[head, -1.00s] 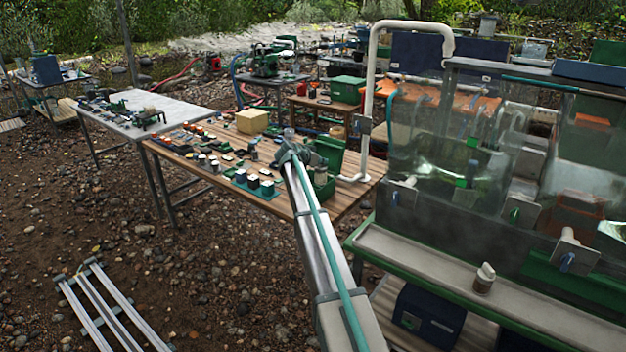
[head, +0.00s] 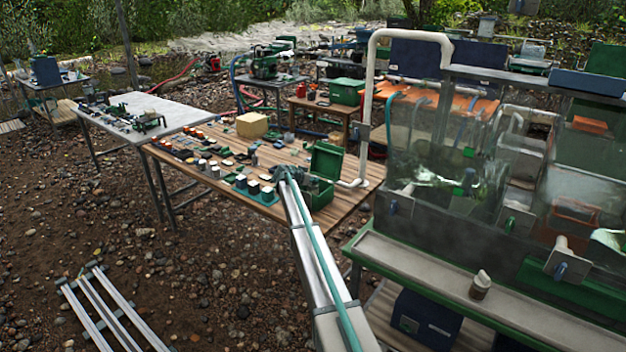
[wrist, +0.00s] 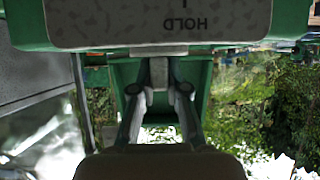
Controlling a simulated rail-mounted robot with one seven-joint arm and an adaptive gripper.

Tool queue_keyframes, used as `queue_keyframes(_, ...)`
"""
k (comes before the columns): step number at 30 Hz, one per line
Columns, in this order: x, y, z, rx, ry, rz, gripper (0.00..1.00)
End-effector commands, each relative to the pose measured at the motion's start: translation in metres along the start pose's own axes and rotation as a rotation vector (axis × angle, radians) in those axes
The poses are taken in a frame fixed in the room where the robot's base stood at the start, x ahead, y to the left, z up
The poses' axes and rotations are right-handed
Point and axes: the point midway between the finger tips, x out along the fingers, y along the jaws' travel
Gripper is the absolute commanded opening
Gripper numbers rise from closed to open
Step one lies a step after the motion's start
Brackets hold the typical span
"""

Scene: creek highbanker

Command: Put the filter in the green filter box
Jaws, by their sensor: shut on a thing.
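The green filter box (head: 321,197) stands on the right end of the wooden table, its lid (head: 326,160) raised. My gripper (head: 293,174) is at the box's left side in the head view, seen small and partly hidden by my arm. In the wrist view my gripper (wrist: 159,92) has its two fingers close together on a small grey piece (wrist: 159,72), which I take to be the filter. Green surfaces lie behind and around it. Whether the piece is inside or above the box, I cannot tell. The filter is hidden in the head view.
Left of the box, the wooden table (head: 228,178) holds several small bottles and parts, and a tan block (head: 252,125). A white pipe (head: 368,95) rises just right of the box, with glass tanks (head: 455,195) beyond. A pale label reading HOLD (wrist: 160,22) fills the wrist view's top.

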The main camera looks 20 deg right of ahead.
Motion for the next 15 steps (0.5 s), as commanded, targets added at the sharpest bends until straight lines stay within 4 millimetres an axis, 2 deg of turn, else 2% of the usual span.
queue_keyframes(14, 0.0049, 0.0000, 0.0088, 0.000, 0.002, -0.001, 0.00)
queue_keyframes(15, 0.0042, 0.0001, 0.0075, 0.000, 0.001, -0.001, 0.20)
